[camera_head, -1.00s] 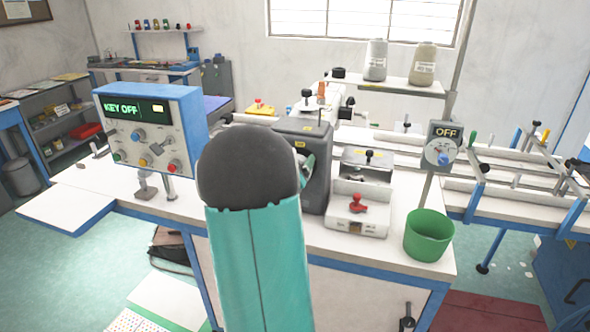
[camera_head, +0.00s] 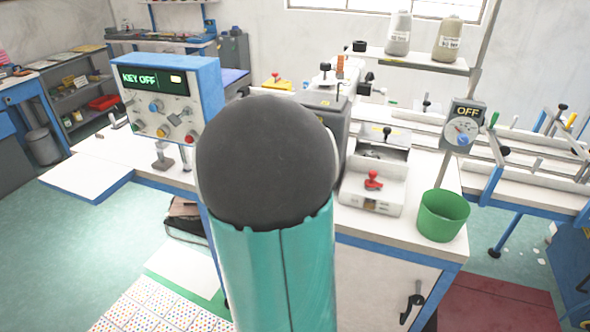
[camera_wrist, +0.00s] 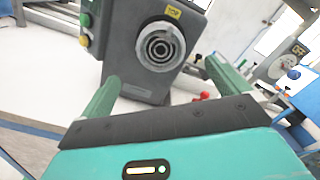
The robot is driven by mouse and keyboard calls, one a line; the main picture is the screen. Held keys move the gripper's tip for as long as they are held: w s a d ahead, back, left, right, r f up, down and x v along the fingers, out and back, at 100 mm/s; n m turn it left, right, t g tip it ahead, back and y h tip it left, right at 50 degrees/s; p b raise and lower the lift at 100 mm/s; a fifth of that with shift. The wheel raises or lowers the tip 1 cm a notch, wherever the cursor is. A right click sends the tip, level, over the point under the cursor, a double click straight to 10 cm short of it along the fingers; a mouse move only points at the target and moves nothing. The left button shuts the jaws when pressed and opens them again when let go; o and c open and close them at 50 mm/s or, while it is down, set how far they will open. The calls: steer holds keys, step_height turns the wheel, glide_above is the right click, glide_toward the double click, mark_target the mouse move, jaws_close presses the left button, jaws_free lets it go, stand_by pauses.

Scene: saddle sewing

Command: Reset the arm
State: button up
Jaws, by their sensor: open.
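My arm, teal with a dark grey rounded joint, stands in the middle of the head view and hides my gripper there. In the wrist view my gripper (camera_wrist: 160,95) shows two green fingers spread apart with nothing between them. Beyond the fingers is a dark grey machine housing (camera_wrist: 134,50) with a round ringed socket (camera_wrist: 160,46) on its face. The fingers look apart from it. In the head view the same housing (camera_head: 338,115) is partly hidden behind my arm.
A control box (camera_head: 165,100) reading KEY OFF stands left on the workbench. A white unit with a red knob (camera_head: 373,180), a green bin (camera_head: 443,215) and an OFF dial (camera_head: 462,130) are at right. Thread cones (camera_head: 398,33) stand on a shelf. Floor is open at left.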

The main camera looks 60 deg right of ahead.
steer(key=shift+s+a, duration=0.15)
steer(key=shift+a, duration=0.6)
steer(key=w+a+r+n+t+y, duration=0.1)
steer(key=w+a+n+t+y, duration=0.3)
steer(key=a+n, duration=0.4)
steer(key=w+a+r+n+t+y, duration=0.15)
steer(key=w+a+n+y, duration=0.25)
steer(key=w+a+n, duration=0.4)
steer(key=w+a+r+n+t+y, duration=0.1)
steer(key=w+a+n+t+y, duration=0.25)
steer(key=a+n, duration=0.45)
steer(key=s+a+n+g+y, duration=0.1)
steer(key=s+a+n+y, duration=0.15)
steer(key=a+n, duration=0.35)
steer(key=s+a+n+g+y, duration=0.1)
steer(key=a+n+y, duration=0.25)
steer(key=a, duration=0.45)
steer(key=s+a+n+g, duration=0.4)
steer(key=s+a+n, duration=0.2)
steer(key=s+n, duration=0.4)
steer(key=shift+s+r+n, duration=0.25)
steer(key=shift+s+n, duration=0.15)
steer(key=shift+n, duration=0.35)
